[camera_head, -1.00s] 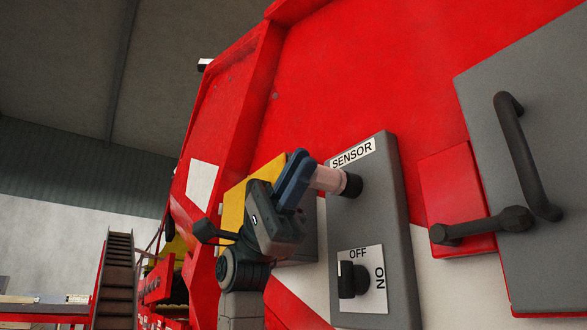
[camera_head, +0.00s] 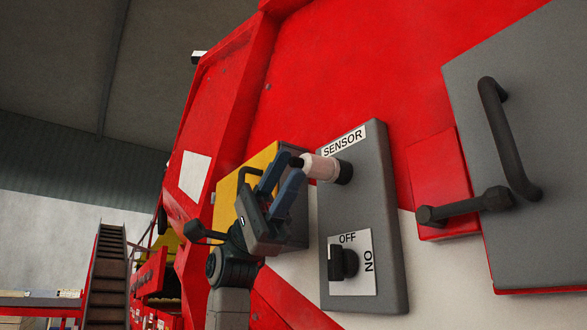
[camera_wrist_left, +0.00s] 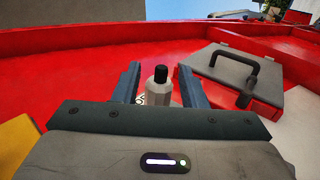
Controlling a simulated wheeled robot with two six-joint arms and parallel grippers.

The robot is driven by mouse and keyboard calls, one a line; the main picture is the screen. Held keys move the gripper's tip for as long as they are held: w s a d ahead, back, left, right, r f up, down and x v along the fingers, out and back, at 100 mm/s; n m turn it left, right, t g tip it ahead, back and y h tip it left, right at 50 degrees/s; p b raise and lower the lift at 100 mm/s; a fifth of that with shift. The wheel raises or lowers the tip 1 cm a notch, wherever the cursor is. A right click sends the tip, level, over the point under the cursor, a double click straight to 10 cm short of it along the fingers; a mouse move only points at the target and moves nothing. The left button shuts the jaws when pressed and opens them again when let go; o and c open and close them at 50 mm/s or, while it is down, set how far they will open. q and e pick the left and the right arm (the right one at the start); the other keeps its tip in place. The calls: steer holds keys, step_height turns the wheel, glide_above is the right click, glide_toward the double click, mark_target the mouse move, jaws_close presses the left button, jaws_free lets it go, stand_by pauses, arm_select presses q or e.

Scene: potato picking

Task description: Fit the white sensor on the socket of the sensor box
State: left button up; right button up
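The white sensor (camera_head: 320,167) sits on the dark socket (camera_head: 345,172) of the grey sensor box (camera_head: 370,215), sticking out to the left below the SENSOR label. My left gripper (camera_head: 278,175) is open just left of the sensor, its blue fingers apart and clear of its body. In the left wrist view the white sensor (camera_wrist_left: 158,92) with its black tip stands between the two spread fingers of the left gripper (camera_wrist_left: 158,85), touching neither. How deep the sensor sits in the socket is hidden. My right gripper is in neither view.
A black OFF/ON knob (camera_head: 342,263) sits low on the sensor box. To the right are a black lever (camera_head: 465,207) and a grey door (camera_head: 540,130) with a black handle (camera_head: 505,140). A yellow-faced box (camera_head: 240,180) is behind the left gripper. Red machine panels surround these.

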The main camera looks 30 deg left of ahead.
arm_select(q)
steer(key=b+v, duration=0.2)
steer(key=v, duration=0.5)
steer(key=shift+w+a+f+b, duration=0.2)
steer(key=shift+a+b, duration=0.05)
steer(key=shift+b, duration=0.15)
